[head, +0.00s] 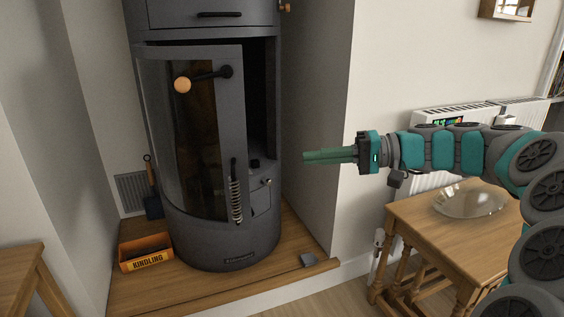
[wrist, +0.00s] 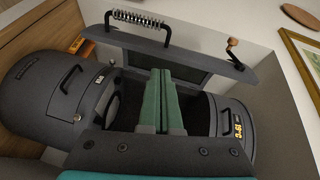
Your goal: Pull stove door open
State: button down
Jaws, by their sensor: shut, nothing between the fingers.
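The dark grey cylindrical stove (head: 225,235) stands in the alcove. Its curved glazed door (head: 205,150) is partly open, with a dark gap along its right side. A black lever with a round wooden knob (head: 183,85) is on the door's upper part, and a spring-wrapped handle (head: 236,200) is at its lower right edge. My gripper (head: 306,157) is shut and empty, to the right of the stove in the head view. In the wrist view the green fingers (wrist: 159,77) point toward the opening beside the door (wrist: 165,52); contact cannot be told.
An orange kindling box (head: 146,252) sits on the wooden hearth left of the stove. A wall corner stands right of the stove, behind my gripper.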

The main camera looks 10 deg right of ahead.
jog(key=s+x, duration=0.2)
jog(key=x, duration=1)
jog(key=shift+s+a+f+b, duration=0.25)
jog(key=shift+s+a+b, duration=0.05)
jog(key=shift+a+b, duration=0.15)
